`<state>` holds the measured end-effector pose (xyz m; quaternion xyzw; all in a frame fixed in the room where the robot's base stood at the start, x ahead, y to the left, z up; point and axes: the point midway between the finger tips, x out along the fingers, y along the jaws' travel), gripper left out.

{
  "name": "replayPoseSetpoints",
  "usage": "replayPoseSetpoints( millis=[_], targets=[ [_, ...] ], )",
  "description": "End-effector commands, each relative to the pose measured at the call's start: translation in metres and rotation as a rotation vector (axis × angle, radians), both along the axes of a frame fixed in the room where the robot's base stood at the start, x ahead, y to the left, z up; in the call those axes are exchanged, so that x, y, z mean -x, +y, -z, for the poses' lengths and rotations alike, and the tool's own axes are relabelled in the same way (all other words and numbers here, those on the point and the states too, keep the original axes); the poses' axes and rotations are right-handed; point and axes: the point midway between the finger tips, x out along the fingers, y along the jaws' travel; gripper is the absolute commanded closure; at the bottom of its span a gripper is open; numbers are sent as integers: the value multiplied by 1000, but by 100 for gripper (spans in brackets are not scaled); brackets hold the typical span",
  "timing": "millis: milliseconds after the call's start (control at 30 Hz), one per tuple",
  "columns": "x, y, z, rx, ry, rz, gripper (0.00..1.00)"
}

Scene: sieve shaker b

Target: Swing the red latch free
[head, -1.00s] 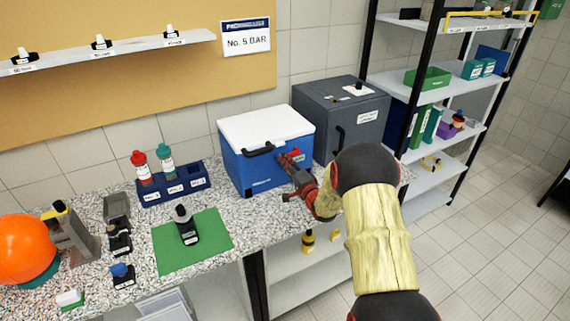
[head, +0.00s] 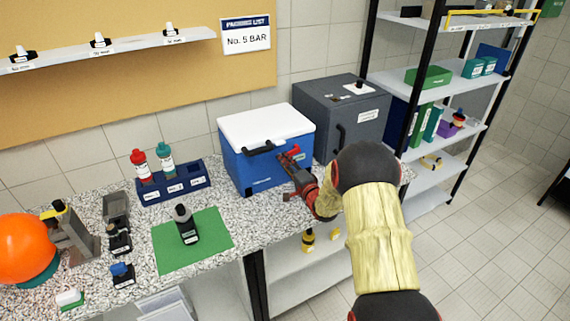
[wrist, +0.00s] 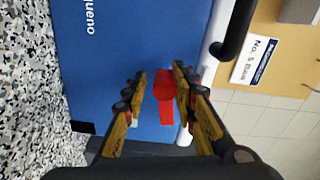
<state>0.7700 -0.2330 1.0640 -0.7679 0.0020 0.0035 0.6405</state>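The red latch (wrist: 165,95) is on the front of the blue cooler box, near the edge of its white lid; it also shows in the head view (head: 296,151). In the wrist view it lies between the two fingers of my gripper (wrist: 159,80), with a gap of blue wall showing on the left finger's side and the right finger very close to it. My gripper (head: 290,160) is open at the cooler's front in the head view. I cannot tell whether a finger touches the latch. The blue cooler (head: 250,172) stands upright with its white lid (head: 265,128) closed.
A grey box (head: 345,120) stands close to the right of the cooler. A blue rack (head: 175,186) with two bottles is at its left. A green mat (head: 215,233) with a dark-based bottle lies in front left. A shelf unit (head: 440,95) stands at the right.

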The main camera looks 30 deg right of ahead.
Motion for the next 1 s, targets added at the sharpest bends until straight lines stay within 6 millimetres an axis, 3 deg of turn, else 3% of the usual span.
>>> replayPoseSetpoints(
  millis=[33,1000],
  targets=[
    [3,0,-6,3,-10,-2,61],
    [67,-1,1,-2,2,1,61]
  ],
)
